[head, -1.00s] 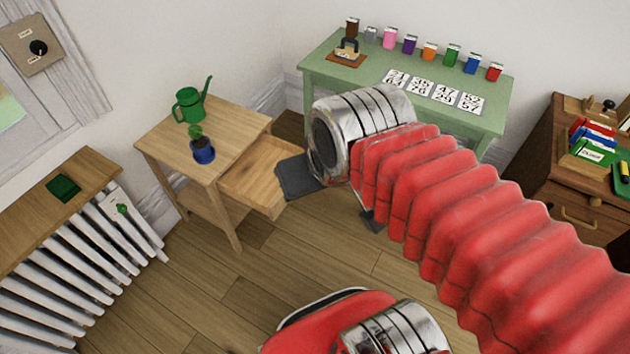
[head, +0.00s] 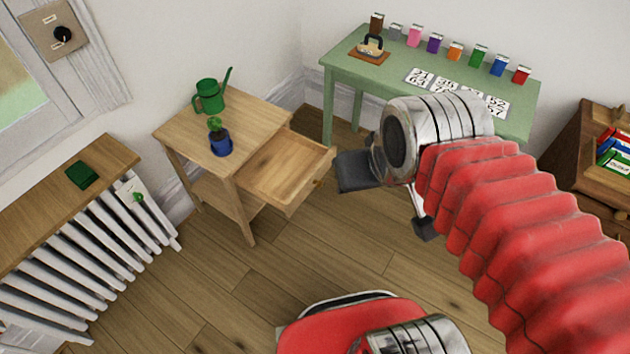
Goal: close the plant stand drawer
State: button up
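The wooden plant stand (head: 183,138) stands left of centre in the head view. Its drawer (head: 287,173) is pulled out to the right and looks empty. A small knob shows on the drawer front. A green watering can (head: 209,96) and a blue-potted plant (head: 221,144) stand on the stand's top. My gripper (head: 388,200) is right of the drawer front, with a visible gap between them. Its two dark finger pads are spread wide apart with nothing seen between them.
A green table (head: 343,81) with small coloured boxes and number cards stands behind my arm. A white radiator (head: 75,265) under a wooden shelf (head: 110,158) is at the left. A brown cabinet (head: 570,165) is at the right. The floor before the stand is clear.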

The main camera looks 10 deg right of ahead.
aim_at(284, 171)
jog(key=u, duration=0.05)
jog(key=i, duration=1)
jog(key=u, duration=0.5)
jog(key=k, duration=1.35)
jog(key=u, duration=0.75)
jog(key=i, duration=1.1)
jog(key=z, duration=0.45)
